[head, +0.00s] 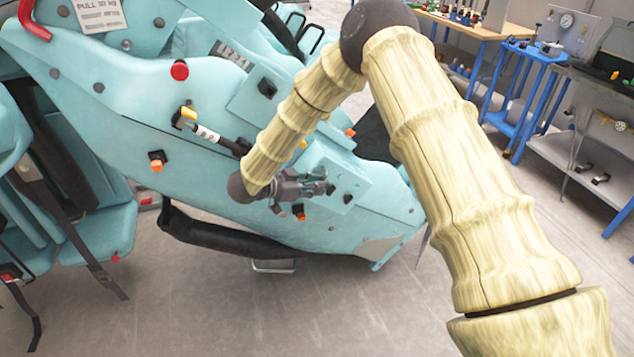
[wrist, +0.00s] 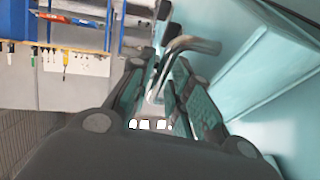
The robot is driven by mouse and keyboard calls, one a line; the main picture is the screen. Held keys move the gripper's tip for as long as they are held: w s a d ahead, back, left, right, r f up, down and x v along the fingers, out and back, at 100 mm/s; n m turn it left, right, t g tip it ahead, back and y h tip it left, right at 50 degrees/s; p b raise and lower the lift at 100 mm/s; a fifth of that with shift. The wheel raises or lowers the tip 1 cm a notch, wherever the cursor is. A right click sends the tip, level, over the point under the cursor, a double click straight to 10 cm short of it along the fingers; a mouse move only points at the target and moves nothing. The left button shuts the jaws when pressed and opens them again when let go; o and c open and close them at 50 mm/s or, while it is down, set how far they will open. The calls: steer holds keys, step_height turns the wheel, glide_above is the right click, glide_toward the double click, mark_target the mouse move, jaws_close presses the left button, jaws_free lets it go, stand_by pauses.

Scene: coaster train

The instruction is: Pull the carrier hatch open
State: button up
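The teal carrier (head: 150,95) fills the left and middle of the head view. A raised teal panel (head: 345,155), which may be the hatch, is on its lower right side, partly behind my gripper (head: 318,186). In the wrist view, teal bodywork (wrist: 265,75) lies to the right of my gripper (wrist: 165,75). A bent grey metal handle (wrist: 194,45) shows at the fingertips, its lower end reaching between the fingers. The fingers are apart, with a gap between them. I cannot tell whether either finger touches the handle.
Orange and black latches (head: 156,161), a red knob (head: 180,70) and a black padded bar (head: 225,238) are on or beside the carrier. Teal seats (head: 100,225) stand at the left. Blue-framed workbenches (head: 525,75) stand at the right. The floor (head: 370,310) in front is clear.

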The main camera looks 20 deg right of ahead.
steer(key=shift+d+f, duration=0.15)
steer(key=shift+d, duration=0.1)
jaws_close()
steer(key=shift+f, duration=0.1)
